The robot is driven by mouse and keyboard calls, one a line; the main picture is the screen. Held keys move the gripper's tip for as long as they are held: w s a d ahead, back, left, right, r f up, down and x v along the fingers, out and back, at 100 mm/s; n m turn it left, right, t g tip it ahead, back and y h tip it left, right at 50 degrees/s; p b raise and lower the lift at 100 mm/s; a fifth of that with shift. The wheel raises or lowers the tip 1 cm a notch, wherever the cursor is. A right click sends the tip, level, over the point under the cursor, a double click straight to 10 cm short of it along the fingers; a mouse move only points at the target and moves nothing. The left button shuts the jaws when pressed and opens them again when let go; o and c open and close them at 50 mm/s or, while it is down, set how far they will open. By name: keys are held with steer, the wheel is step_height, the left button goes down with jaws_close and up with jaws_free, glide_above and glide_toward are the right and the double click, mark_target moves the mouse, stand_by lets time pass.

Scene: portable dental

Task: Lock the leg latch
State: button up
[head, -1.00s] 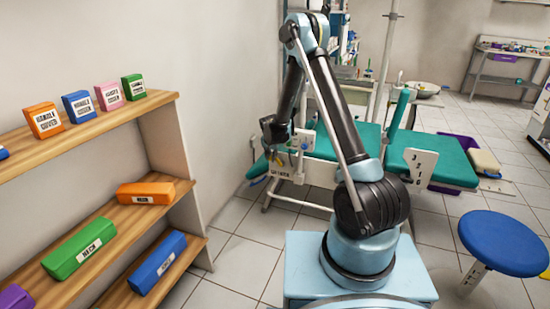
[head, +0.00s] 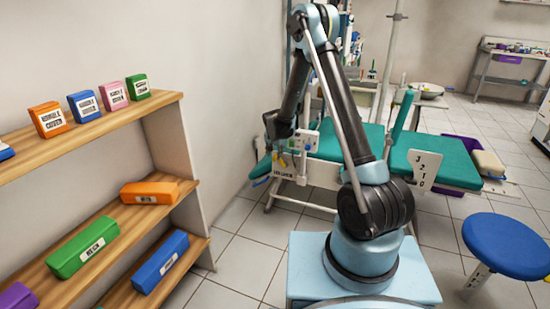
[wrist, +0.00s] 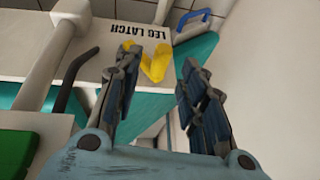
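The yellow leg latch (wrist: 154,66) is a V-shaped piece on a pale panel (wrist: 96,60) of the dental chair. The printed words LEG LATCH (wrist: 143,29) sit beside it, upside down in the wrist view. My gripper (wrist: 161,68) is open, its two dark fingers on either side of the latch in the picture. Whether either finger touches the latch cannot be told. In the head view my gripper (head: 280,152) is small and dark beside the chair's panel, and the latch area is tiny and partly hidden.
The teal dental chair (head: 335,140) stands behind my arm. A wooden shelf (head: 95,133) with coloured boxes is on the left along the wall. A blue stool (head: 505,243) stands on the right. Tiled floor is open between shelf and chair. A blue handle (wrist: 193,20) shows beyond the fingers.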

steer(key=v, duration=0.8)
steer(key=shift+r, duration=0.25)
steer(key=shift+c, duration=0.6)
